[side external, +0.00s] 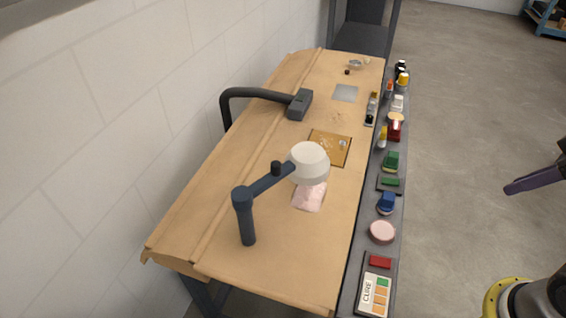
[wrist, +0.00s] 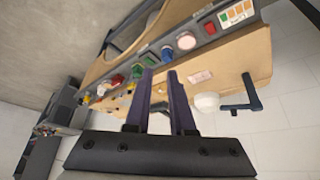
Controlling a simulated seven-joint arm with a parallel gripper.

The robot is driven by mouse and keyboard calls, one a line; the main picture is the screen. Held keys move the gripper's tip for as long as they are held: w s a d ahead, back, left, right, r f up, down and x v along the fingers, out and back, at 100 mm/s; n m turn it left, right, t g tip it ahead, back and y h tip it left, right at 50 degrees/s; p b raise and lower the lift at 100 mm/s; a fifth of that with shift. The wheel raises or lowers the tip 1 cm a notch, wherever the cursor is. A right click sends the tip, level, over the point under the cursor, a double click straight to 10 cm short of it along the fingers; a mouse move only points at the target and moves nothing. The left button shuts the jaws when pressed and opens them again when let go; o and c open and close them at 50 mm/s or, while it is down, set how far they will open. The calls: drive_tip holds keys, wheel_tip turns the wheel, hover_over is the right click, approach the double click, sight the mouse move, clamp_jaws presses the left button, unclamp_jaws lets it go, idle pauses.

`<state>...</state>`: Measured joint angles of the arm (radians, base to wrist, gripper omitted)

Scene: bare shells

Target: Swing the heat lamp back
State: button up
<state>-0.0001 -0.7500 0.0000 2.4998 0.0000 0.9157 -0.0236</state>
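The heat lamp has a white rounded shade (side external: 308,163) on a dark blue swing arm (side external: 270,181) with a small black knob (side external: 276,168). The arm joins an upright post (side external: 246,222) near the bench's near end. The shade hangs over the upper part of a pink sheet (side external: 310,196) on the bench. In the wrist view the lamp shade (wrist: 207,102) is right of my fingers, well apart from them. My gripper (wrist: 160,75) is open and empty, its purple fingers parted. In the side view one finger (side external: 535,182) shows at the right, away from the bench.
The wooden bench (side external: 190,222) stands along a white block wall. A dark bent arm with a grey box head (side external: 299,104) and a brown board (side external: 340,151) are farther back. A grey rail (side external: 352,262) with several small coloured items lines the bench's right edge. Open floor lies to the right.

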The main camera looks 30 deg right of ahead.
drive_tip(key=o, duration=0.5)
wheel_tip(320, 180, up, 4)
drive_tip(key=shift+w+f+n, duration=0.1)
drive_tip(key=shift+f+n, duration=0.15)
drive_tip(key=shift+n, duration=0.25)
drive_tip(key=shift+c, duration=0.2)
drive_tip(key=w+r, duration=0.1)
drive_tip(key=r, duration=0.1)
drive_tip(key=w+r+n, duration=0.1)
drive_tip(key=w+r, duration=0.1)
drive_tip(key=r, duration=0.1)
drive_tip(key=w+a+r+n, duration=0.1)
drive_tip(key=r, duration=0.2)
drive_tip(key=shift+w+a+r+g, duration=0.1)
drive_tip(key=shift+w+r+g, duration=0.1)
drive_tip(key=shift+w+g, duration=0.15)
drive_tip(key=w+a+r+n, duration=0.35)
drive_tip(key=w+r, duration=0.25)
drive_tip(key=w, duration=0.2)
drive_tip(key=n+g, duration=0.5)
drive_tip(key=n, duration=0.1)
hover_over(276, 164)
wheel_tip(276, 164, down, 12)
drive_tip(key=r, duration=0.1)
drive_tip(key=shift+t, duration=0.25)
wheel_tip(276, 164, down, 14)
drive_tip(key=shift+d+f, duration=0.1)
